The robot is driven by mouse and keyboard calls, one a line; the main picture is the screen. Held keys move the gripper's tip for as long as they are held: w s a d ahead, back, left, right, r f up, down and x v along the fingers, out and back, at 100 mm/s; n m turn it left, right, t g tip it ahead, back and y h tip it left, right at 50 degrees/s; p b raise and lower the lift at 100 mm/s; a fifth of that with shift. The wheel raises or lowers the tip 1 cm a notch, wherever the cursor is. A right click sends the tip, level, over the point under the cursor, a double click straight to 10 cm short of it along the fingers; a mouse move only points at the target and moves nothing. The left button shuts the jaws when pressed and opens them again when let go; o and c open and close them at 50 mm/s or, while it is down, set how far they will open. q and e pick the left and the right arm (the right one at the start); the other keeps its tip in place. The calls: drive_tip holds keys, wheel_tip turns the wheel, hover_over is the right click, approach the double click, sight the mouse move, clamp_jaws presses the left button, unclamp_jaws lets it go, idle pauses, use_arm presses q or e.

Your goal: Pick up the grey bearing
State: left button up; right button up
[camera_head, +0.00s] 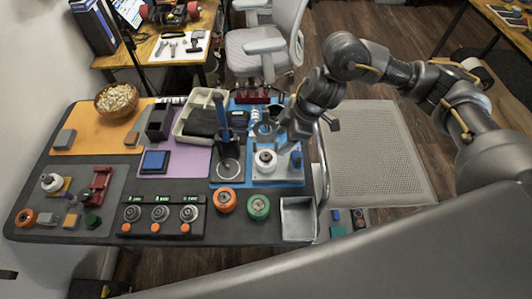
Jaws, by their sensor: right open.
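My right gripper (270,128) is open and reaches in from the right over the back of the blue mat (289,181). A pale round part with a dark centre (265,160) sits on a light block on that mat, just in front of the gripper and apart from it. I cannot tell for sure whether this part is the grey bearing. A similar pale round part (51,182) lies on the grey mat at the far left. My left gripper does not show.
A blue-handled upright tool (223,122) stands left of my right gripper. An orange wheel (226,200) and a green wheel (258,207) lie by the front edge, beside a metal tray (297,220). A wooden bowl (117,99) stands at the back left.

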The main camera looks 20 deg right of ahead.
sight(267, 156)
drive_tip(key=x, duration=0.4)
drive_tip(key=shift+w+a+r, duration=0.1)
drive_tip(key=shift+a, duration=0.05)
drive_tip(key=shift+f, duration=0.35)
drive_tip(key=x, duration=0.4)
drive_tip(key=shift+w+a+f+p, duration=0.1)
drive_tip(key=shift+w+f+p, duration=0.2)
drive_tip(key=shift+w+f, duration=0.1)
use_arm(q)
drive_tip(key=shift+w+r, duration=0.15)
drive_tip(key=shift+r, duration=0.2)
use_arm(e)
drive_tip(key=shift+c, duration=0.4)
drive_tip(key=shift+s, duration=0.1)
drive_tip(key=c, duration=1)
